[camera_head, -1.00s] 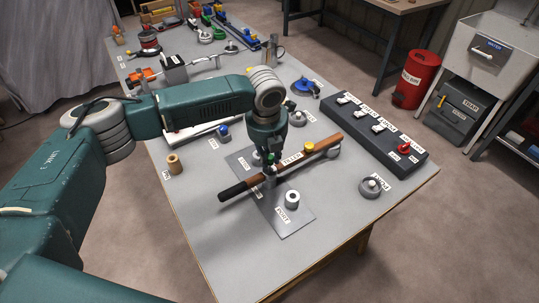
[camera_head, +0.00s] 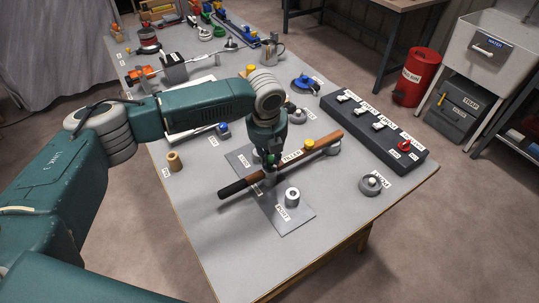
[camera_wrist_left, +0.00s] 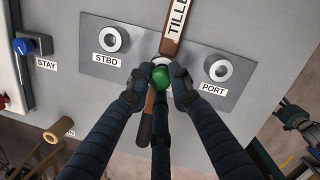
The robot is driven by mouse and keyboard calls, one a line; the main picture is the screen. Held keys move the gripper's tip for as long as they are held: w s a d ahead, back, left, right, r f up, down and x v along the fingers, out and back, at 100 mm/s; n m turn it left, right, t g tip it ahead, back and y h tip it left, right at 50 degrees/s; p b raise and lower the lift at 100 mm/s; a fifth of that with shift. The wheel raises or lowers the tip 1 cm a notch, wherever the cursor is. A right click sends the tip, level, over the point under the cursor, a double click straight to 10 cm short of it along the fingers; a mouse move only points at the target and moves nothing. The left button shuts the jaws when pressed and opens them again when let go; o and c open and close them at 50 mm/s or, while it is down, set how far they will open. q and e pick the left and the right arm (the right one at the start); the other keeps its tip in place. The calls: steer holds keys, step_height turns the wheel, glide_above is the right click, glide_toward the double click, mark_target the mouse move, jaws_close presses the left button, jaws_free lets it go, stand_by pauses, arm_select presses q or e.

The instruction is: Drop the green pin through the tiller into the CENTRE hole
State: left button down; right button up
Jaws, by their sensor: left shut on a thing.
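My left gripper (camera_head: 268,168) points down over the tiller (camera_head: 325,141), a brown bar with a black grip. In the left wrist view its fingers (camera_wrist_left: 159,84) are shut around the green pin (camera_wrist_left: 160,78), whose round head shows between them. The pin stands over the tiller (camera_wrist_left: 174,28); its lower end and the CENTRE hole are hidden, so I cannot tell how deep it sits. The tiller crosses the grey plate (camera_wrist_left: 214,52) between the STBD socket (camera_wrist_left: 111,39) and the PORT socket (camera_wrist_left: 217,68). A dark shape that looks like my right gripper (camera_wrist_left: 296,116) shows at the right edge.
A dark switch box (camera_head: 375,128) lies along the right table edge. A grey round part (camera_head: 371,184) stands near the right corner, a wooden spool (camera_head: 174,161) at the left. The near tabletop is clear.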

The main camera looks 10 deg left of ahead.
arm_select(q)
steer(key=shift+f, duration=0.7)
stand_by(0.5)
steer(key=c, duration=1.1)
jaws_free()
steer(key=shift+r, duration=0.1)
steer(key=shift+r+p, duration=3.95)
steer(key=shift+p, duration=0.1)
steer(key=shift+f, duration=0.1)
